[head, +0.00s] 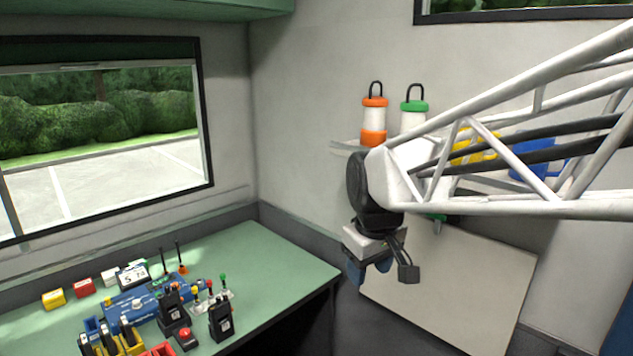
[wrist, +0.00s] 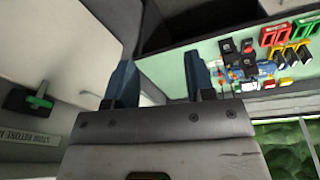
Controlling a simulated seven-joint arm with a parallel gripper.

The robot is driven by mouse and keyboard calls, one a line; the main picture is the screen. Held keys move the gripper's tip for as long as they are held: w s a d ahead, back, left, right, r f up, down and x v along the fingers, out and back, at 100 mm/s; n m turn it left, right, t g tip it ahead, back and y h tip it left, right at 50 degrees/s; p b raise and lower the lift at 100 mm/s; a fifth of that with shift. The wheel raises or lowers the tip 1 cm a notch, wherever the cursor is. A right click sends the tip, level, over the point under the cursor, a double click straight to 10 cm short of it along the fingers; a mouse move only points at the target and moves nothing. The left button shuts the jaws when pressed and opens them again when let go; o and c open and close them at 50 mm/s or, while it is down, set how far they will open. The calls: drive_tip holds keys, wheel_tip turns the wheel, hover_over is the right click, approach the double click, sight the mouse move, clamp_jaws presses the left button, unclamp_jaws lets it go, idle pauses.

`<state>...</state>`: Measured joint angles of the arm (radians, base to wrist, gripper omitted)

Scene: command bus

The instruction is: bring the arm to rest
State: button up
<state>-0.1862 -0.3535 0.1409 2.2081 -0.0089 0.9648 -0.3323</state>
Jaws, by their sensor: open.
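My gripper (head: 372,274) hangs from the end of my white truss arm, to the right of the green desk (head: 268,256) and clear of it. In the wrist view my gripper (wrist: 162,84) shows two blue-grey fingers standing well apart, with nothing between them. It is open and empty. It touches nothing that I can see. The wall and a pale board lie behind it in the head view.
The desk holds radios (head: 221,318), a blue console (head: 135,304) and several small coloured blocks. An orange lantern (head: 374,122) and a green-topped lantern (head: 413,107) stand on a wall shelf behind my arm. A pale board (head: 470,285) leans below. The desk's far right is bare.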

drive_tip(key=s+d+f+m, duration=0.2)
drive_tip(key=s+d+m, duration=0.1)
drive_tip(key=s, duration=0.6)
drive_tip(key=s+d+f+m, duration=0.3)
drive_tip(key=s+d, duration=0.3)
drive_tip(key=s, duration=0.2)
drive_tip(key=shift+s+f+t, duration=0.3)
drive_tip(key=shift+s, duration=0.05)
drive_tip(key=shift+d+h, duration=0.1)
drive_tip(key=shift+h, duration=0.2)
